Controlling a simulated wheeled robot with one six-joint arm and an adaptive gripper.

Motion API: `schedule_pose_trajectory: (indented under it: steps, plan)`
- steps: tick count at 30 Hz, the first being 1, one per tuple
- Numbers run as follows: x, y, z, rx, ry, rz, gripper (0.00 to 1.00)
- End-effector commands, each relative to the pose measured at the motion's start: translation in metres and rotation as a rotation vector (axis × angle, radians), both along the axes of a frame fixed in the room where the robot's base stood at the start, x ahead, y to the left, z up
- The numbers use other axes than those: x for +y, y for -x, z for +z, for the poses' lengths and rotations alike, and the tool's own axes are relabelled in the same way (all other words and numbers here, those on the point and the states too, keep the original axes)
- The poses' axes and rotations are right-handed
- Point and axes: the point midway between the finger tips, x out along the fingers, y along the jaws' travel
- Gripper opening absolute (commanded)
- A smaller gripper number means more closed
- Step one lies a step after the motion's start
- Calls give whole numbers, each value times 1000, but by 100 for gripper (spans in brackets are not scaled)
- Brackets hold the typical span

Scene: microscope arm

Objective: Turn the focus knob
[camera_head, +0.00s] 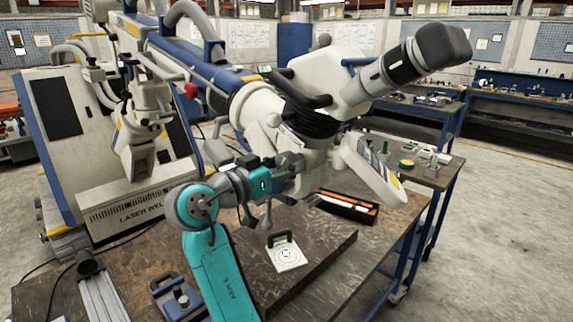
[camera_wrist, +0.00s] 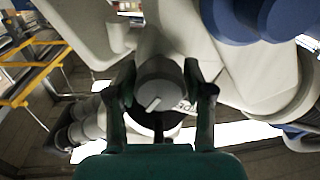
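The microscope (camera_head: 345,85) is a large white and grey unit with black eyepieces at the upper right of the head view. In the wrist view the focus knob (camera_wrist: 160,82) is a round grey cylinder with a pale line on its face, near the centre. The line tilts to the upper right. My gripper (camera_wrist: 160,76) has one dark finger on each side of the knob, and both fingertips seem to touch it. In the head view my gripper (camera_head: 291,167) is beside the lower body of the microscope. The knob is hard to make out there.
A white card with a target (camera_head: 287,254) lies on a dark slab (camera_head: 330,243) below my gripper. An orange and black case (camera_head: 345,206) is behind it. The laser welder cabinet (camera_head: 115,150) stands at left. Open floor (camera_head: 490,230) is at right.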

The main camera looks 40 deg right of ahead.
Motion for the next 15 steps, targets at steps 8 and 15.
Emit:
schedule_pose_trajectory:
  steps: [8,15]
  plan:
    - [0,0,0,1,0,0,74]
    - [9,0,0,1,1,1,74]
